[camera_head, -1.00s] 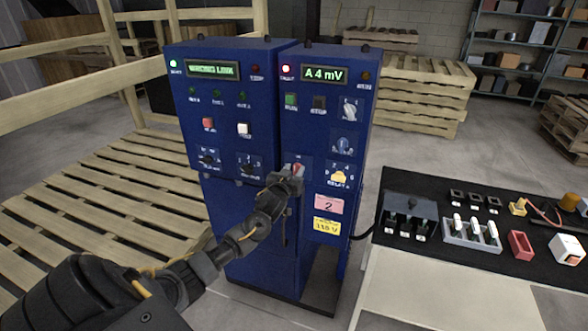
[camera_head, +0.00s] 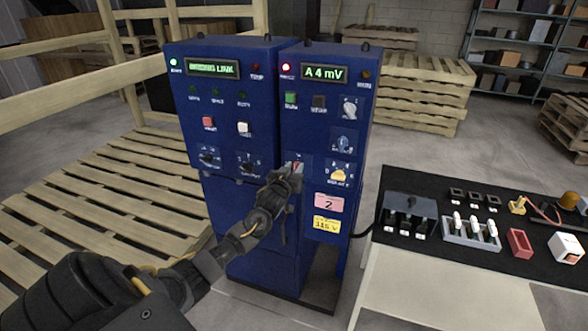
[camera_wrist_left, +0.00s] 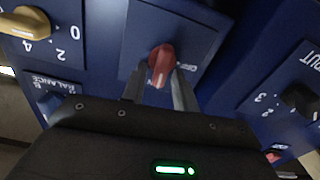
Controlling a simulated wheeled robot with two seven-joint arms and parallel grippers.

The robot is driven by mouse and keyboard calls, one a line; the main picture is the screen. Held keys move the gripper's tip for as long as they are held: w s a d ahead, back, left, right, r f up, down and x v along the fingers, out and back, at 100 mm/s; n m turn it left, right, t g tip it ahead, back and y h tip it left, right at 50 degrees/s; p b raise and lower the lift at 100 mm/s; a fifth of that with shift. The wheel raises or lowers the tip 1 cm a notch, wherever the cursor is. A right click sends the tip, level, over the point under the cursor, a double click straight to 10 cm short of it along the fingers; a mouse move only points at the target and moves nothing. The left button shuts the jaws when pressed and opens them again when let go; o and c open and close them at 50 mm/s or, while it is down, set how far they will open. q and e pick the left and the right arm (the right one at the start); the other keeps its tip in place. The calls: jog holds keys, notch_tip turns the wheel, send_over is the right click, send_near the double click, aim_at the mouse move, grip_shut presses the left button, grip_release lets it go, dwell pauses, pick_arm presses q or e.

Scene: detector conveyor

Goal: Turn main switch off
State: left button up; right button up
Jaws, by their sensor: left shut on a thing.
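The main switch is a red rotary knob (camera_wrist_left: 161,64) on a square plate of the right blue cabinet's front, upside down in the left wrist view. In the head view the red knob (camera_head: 297,167) shows just above my gripper and is partly hidden. My left gripper (camera_wrist_left: 160,92) is shut on the red knob, one finger on each side of it. In the head view my left gripper (camera_head: 288,178) reaches the cabinet from the lower left. My right gripper is in neither view.
The right blue cabinet (camera_head: 318,120) has a lit "A 4 mV" display, a lit red lamp and a yellow knob (camera_head: 339,174). The left blue cabinet (camera_head: 225,120) stands beside it. A table (camera_head: 400,280) with a black mat and several parts stands at right.

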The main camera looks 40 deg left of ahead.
pick_arm(q)
jog(key=shift+s+a+f+n+p, duration=0.15)
jog(key=shift+n+p, duration=0.5)
jog(key=shift+n, duration=2.2)
jog(key=shift+a+f+n+p, duration=0.25)
jog(key=shift+n+p, duration=0.45)
jog(key=shift+n, duration=2.1)
jog(key=shift+s+a+f+n+p, duration=0.2)
jog(key=shift+n+p, duration=0.45)
jog(key=shift+n, duration=2.2)
jog(key=shift+w+d, duration=0.15)
jog(key=o, duration=0.6)
jog(key=b+v, duration=0.2)
jog(key=v, duration=0.8)
jog(key=shift+s+d, duration=0.2)
jog(key=shift+s, duration=0.15)
